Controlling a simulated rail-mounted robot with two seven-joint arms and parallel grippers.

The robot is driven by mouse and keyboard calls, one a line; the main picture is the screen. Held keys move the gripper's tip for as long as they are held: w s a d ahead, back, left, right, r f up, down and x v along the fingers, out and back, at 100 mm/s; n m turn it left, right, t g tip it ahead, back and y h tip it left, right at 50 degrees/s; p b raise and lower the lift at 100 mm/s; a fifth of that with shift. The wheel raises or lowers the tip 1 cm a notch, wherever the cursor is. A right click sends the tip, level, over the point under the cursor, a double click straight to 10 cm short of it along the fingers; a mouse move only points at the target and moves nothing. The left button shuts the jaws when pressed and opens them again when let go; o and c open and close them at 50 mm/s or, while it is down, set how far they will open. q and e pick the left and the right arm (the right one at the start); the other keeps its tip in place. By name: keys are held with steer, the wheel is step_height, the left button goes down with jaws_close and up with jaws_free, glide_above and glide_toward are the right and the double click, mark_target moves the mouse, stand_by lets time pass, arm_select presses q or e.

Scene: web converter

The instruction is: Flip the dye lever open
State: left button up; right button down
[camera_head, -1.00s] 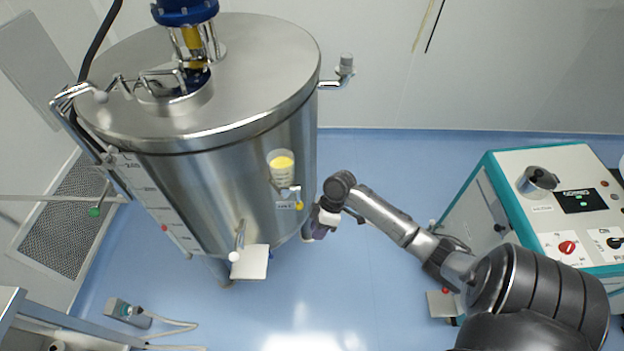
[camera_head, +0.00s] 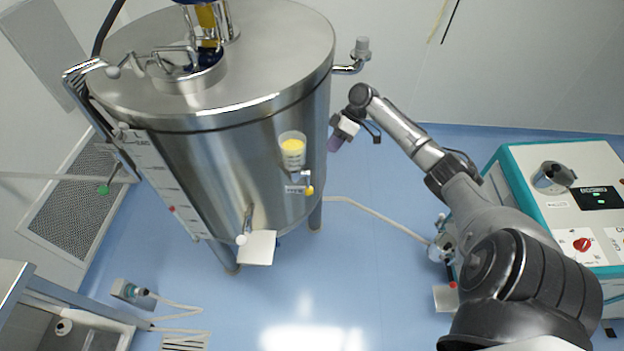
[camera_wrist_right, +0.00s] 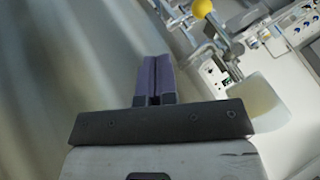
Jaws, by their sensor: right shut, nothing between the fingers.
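The dye cup (camera_head: 292,150) is a clear container with yellow contents on the front right of the steel tank. Just below it is a small metal dye lever with a yellow ball (camera_head: 309,190). In the right wrist view the yellow ball (camera_wrist_right: 202,8) shows at the top, right of the fingers. A pale cylinder, probably the cup (camera_wrist_right: 262,100), is at the right. My right gripper (camera_head: 334,144) has purple fingers, seen closely together in the wrist view (camera_wrist_right: 155,80). It is shut and empty, to the right of the cup and above the lever, apparently apart from both.
The steel tank (camera_head: 180,160) fills the left middle. A lower lever with a white ball (camera_head: 241,240) is above a pale plate (camera_head: 258,248). A teal-edged control cabinet (camera_head: 560,215) stands right. Blue floor (camera_head: 370,270) is open between them, crossed by a hose.

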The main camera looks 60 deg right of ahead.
mark_target(308, 183)
steer(key=shift+f, duration=0.1)
steer(key=w+a+f+p, duration=0.1)
steer(key=a+f, duration=0.5)
steer(key=a, duration=0.3)
steer(key=shift+w+a+f, duration=0.2)
steer(key=shift+a+f, duration=0.15)
steer(key=shift+f, duration=0.05)
steer(key=shift+a+p, duration=0.1)
steer(key=shift+p, duration=0.2)
